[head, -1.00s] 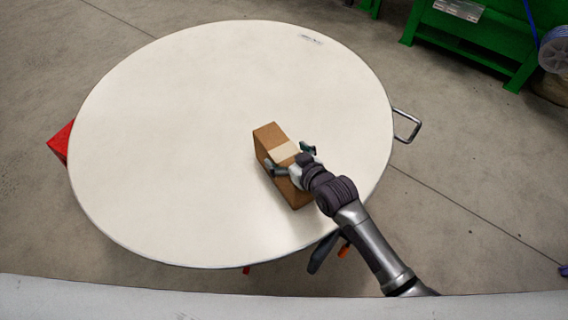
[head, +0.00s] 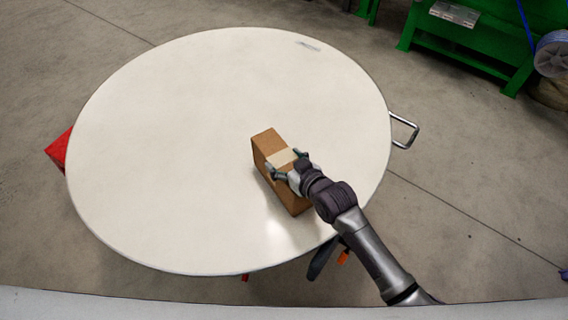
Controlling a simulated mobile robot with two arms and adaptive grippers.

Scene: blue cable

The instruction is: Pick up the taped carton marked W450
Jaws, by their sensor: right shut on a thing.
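A brown carton (head: 266,144) with a pale strip of tape across it is at the right front part of the round white table (head: 180,130). No marking on it is readable from here. My right gripper (head: 285,167) comes in from the lower right and is shut on the carton, with one finger on each side near the tape. My wrist hides part of the carton's near end. I cannot tell whether the carton touches the table or is slightly above it. My left gripper is not in view.
The rest of the tabletop is bare apart from a small label (head: 308,46) near the far rim. A metal handle (head: 405,131) sticks out at the right edge. A red object (head: 58,152) shows beyond the left edge. Green racks (head: 470,45) stand at the back right.

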